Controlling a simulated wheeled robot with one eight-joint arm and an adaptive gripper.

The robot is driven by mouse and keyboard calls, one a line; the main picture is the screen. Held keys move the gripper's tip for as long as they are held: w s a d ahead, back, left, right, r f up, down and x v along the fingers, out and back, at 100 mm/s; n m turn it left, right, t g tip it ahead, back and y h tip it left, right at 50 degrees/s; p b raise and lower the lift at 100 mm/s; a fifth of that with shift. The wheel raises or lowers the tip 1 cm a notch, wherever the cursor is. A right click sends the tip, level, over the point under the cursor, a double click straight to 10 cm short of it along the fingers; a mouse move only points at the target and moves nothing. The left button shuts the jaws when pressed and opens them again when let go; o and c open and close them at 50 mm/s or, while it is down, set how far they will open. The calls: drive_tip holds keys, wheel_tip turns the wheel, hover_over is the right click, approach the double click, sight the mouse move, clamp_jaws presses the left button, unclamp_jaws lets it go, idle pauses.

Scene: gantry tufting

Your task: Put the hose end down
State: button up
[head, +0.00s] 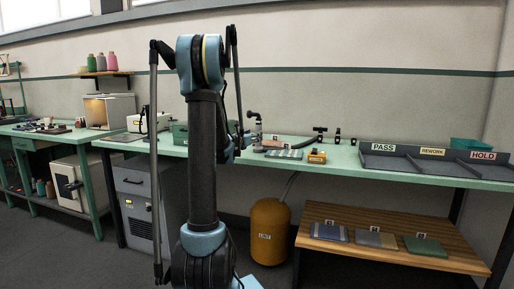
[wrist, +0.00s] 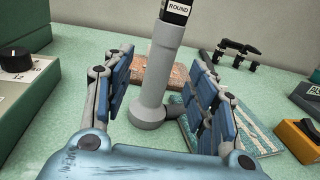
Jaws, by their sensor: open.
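A grey tube (wrist: 156,75) with a flared foot stands on the green bench in the wrist view. A black piece labelled ROUND (wrist: 177,9) is at its top, cut off by the frame edge. I take this grey tube to be the hose end; it also shows in the head view (head: 258,131), with a dark curved part at its top. My gripper (wrist: 161,62) is open, its blue-padded fingers on either side of the tube. A gap shows between the tube and each finger. In the head view my arm hides most of the gripper.
Behind the tube lies a reddish textured piece (wrist: 182,72); a teal striped piece (wrist: 230,128) lies to the right. An orange-and-black device (head: 316,156) is close by on the right. A green box with a black knob (wrist: 17,60) stands left. Black clamps (wrist: 238,52) stand behind.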

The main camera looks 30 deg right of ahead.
sight(257, 146)
drive_tip(key=x, duration=0.4)
drive_tip(key=shift+w+d+r, duration=0.1)
drive_tip(key=shift+d+r, duration=0.05)
drive_tip(key=shift+d, duration=0.1)
drive_tip(key=shift+c, duration=0.4)
clamp_jaws()
